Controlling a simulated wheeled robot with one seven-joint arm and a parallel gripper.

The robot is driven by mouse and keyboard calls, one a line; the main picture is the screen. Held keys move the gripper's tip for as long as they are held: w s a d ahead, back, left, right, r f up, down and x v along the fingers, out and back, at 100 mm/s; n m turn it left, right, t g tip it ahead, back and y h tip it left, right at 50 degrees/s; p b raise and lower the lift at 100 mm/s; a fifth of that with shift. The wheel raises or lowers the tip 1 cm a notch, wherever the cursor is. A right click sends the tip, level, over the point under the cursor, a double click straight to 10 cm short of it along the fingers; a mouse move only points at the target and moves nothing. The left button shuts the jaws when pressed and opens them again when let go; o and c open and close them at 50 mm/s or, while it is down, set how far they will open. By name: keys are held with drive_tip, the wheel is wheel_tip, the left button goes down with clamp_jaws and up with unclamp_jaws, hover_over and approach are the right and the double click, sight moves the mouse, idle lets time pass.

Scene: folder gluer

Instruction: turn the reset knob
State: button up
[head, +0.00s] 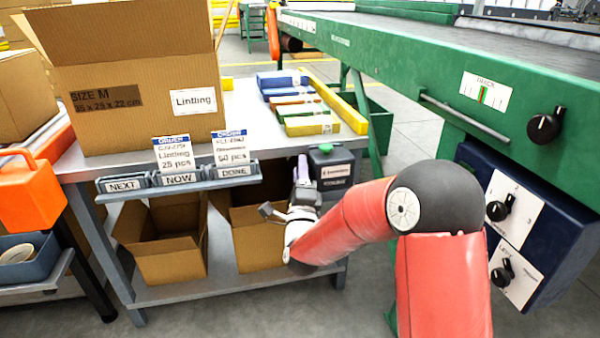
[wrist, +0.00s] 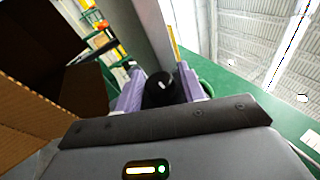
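My gripper (head: 303,163) is at the right end of the workbench, close beside a small dark counter box (head: 336,171) with a pale label. Its two lilac fingers show in the wrist view (wrist: 160,72), apart, one on each side of a round black knob (wrist: 160,92) with a small white mark. The knob fills most of the space between them. I cannot tell whether the fingers press on it or only stand around it. In the head view the gripper hides this knob.
An open carton (head: 140,110) stands on the bench (head: 245,120), with two open cartons (head: 170,240) on the shelf below. The green machine (head: 440,65) at the right carries a black track knob (head: 546,125) and a blue panel (head: 550,235) with two more knobs.

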drive_tip(key=c, duration=0.6)
drive_tip(key=shift+c, duration=0.2)
drive_tip(key=shift+r+g+p, duration=0.15)
drive_tip(key=shift+g+p, duration=0.15)
drive_tip(key=shift+p, duration=0.05)
drive_tip(key=shift+r+n+g+p, duration=0.2)
drive_tip(key=shift+n+g+p, duration=0.1)
drive_tip(key=shift+g+p, duration=0.6)
drive_tip(key=g+p, duration=0.2)
drive_tip(key=p, duration=0.1)
drive_tip(key=shift+r+n+g, duration=0.1)
drive_tip(key=shift+n+g, duration=0.2)
drive_tip(key=shift+g, duration=0.1)
drive_tip(key=g+p, duration=0.1)
drive_tip(key=p, duration=0.2)
drive_tip(key=g+p, duration=0.2)
drive_tip(key=p, duration=0.1)
drive_tip(key=shift+a+r+n, duration=0.1)
drive_tip(key=shift+r+n, duration=0.1)
drive_tip(key=shift+n, duration=0.1)
drive_tip(key=g+p, duration=0.2)
drive_tip(key=p, duration=0.1)
drive_tip(key=shift+h+p, duration=0.3)
drive_tip(key=shift+h, duration=0.1)
drive_tip(key=g+p, duration=0.1)
drive_tip(key=f+g+p, duration=0.1)
drive_tip(key=p, duration=0.1)
drive_tip(key=shift+n+g+p, duration=0.3)
drive_tip(key=shift+g, duration=0.1)
drive_tip(key=shift+f, duration=0.1)
